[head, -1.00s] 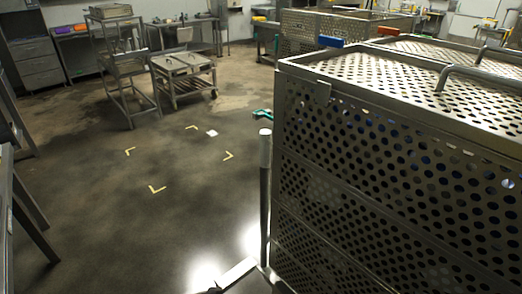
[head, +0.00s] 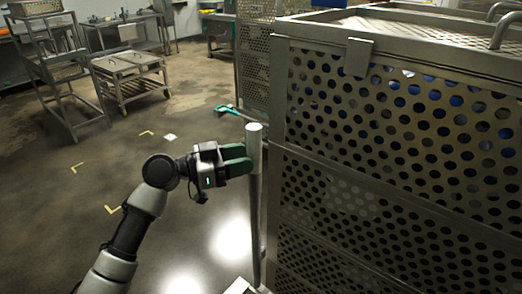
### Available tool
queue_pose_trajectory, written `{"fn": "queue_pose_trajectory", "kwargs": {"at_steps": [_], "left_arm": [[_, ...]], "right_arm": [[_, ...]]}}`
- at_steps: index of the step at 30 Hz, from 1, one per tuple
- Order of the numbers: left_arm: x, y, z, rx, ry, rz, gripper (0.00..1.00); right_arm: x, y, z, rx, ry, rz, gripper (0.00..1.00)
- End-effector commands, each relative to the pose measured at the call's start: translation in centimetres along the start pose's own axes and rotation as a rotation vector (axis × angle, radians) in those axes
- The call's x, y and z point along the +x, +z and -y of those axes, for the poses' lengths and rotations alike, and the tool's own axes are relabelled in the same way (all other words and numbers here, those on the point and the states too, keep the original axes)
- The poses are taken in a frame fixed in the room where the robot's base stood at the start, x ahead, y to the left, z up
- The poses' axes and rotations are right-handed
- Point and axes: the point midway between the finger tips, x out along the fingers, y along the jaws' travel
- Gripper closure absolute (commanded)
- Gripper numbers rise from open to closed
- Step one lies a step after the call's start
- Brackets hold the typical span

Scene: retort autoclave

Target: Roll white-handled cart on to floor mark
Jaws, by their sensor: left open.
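The near cart is a large perforated metal basket cart (head: 400,150) filling the right side of the head view. An upright grey post with a pale, whitish top (head: 254,190) stands at its left corner. My left gripper (head: 243,160) is open, with its green fingers at the upper part of this post; whether they touch it I cannot tell. The floor mark shows as yellow corner pieces (head: 113,209) on the floor to the left, beyond my left arm. One corner is hidden, apparently behind my arm. My right gripper is not in view.
A second perforated cart (head: 254,65) stands behind the near one, with a teal handle (head: 228,110) sticking out left. A low wheeled trolley (head: 130,75) and a tall metal rack (head: 62,75) stand at the back left.

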Motion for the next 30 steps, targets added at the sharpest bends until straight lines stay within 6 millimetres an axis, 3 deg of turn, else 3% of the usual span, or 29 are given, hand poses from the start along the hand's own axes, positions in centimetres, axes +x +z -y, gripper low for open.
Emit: {"fn": "queue_pose_trajectory", "kwargs": {"at_steps": [3, 9, 20, 30], "left_arm": [[2.3, -0.3, 0.0, -0.001, 0.001, -0.001, 0.55], [4.8, -0.1, 0.0, -0.002, -0.001, -0.001, 0.55], [5.4, 0.1, 0.1, 0.0, -0.002, 0.001, 0.55], [5.4, 0.1, 0.1, -0.001, -0.002, 0.001, 1.0]], "right_arm": [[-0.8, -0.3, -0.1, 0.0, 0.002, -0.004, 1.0], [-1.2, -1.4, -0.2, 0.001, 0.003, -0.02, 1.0], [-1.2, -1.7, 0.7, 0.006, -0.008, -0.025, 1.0], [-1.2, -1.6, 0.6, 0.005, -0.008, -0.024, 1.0]]}}
